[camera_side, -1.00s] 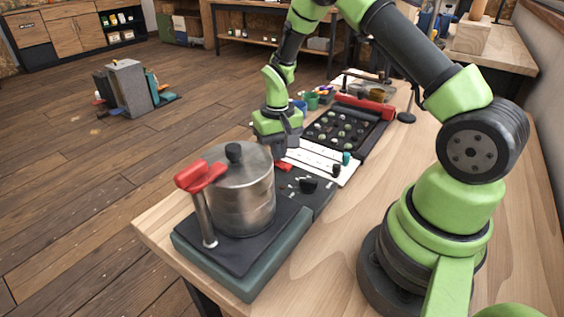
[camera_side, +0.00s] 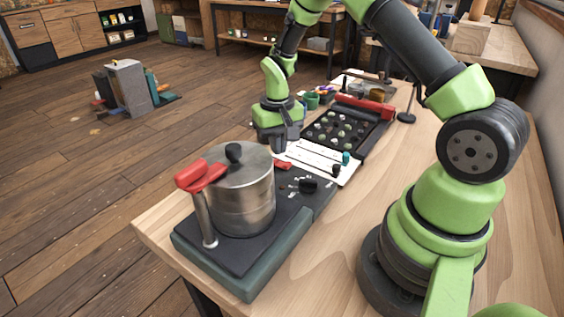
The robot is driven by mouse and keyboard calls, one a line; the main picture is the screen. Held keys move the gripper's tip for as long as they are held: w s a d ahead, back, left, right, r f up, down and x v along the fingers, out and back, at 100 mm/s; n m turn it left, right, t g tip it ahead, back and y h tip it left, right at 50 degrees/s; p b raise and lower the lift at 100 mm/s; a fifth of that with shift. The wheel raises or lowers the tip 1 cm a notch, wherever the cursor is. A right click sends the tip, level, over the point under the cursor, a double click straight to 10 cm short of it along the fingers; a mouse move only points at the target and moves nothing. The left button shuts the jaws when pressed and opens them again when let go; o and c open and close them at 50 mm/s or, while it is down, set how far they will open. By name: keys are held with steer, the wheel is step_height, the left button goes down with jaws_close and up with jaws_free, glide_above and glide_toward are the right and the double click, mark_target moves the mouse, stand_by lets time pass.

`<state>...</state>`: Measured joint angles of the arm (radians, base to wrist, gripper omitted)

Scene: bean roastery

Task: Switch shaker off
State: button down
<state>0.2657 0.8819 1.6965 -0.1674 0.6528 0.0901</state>
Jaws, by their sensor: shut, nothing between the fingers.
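The shaker has a dark-topped teal base (camera_side: 267,255) with a steel pot (camera_side: 243,200) standing on it. A red clamp handle (camera_side: 200,175) on a metal post stands at the pot's left. Its control panel, behind and right of the pot, carries a black knob (camera_side: 307,186) and a small red switch (camera_side: 284,165). The switch's exact position is too small to tell. My gripper (camera_side: 279,149) is shut and empty, pointing down just above and behind the red switch. I cannot tell whether it touches anything.
A white sheet or panel (camera_side: 345,176) with small dark and teal pieces lies behind the shaker. Beyond it is a black tray (camera_side: 336,145) of round stones or beans, with a red bar (camera_side: 365,106) at its far end. Bare wooden tabletop (camera_side: 335,235) lies right of the shaker.

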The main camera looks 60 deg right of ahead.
steer(key=shift+r, duration=2.3)
step_height(320, 180, up, 10)
steer(key=f+t, duration=0.1)
steer(key=t, duration=0.1)
glide_above(278, 163)
steer(key=s+a, duration=0.3)
steer(key=a, duration=0.1)
steer(key=s+a+r+t, duration=0.1)
steer(key=s+a+r, duration=0.1)
steer(key=s, duration=0.3)
steer(key=s+a+r+n+t+y, duration=0.1)
steer(key=s+a+r+t, duration=0.1)
steer(key=s+r, duration=0.3)
steer(key=s+a+r+n+t+y, duration=0.1)
steer(key=s+a+r+t, duration=0.1)
steer(key=s, duration=0.4)
steer(key=shift+a+r, duration=0.7)
steer(key=shift+a, duration=0.2)
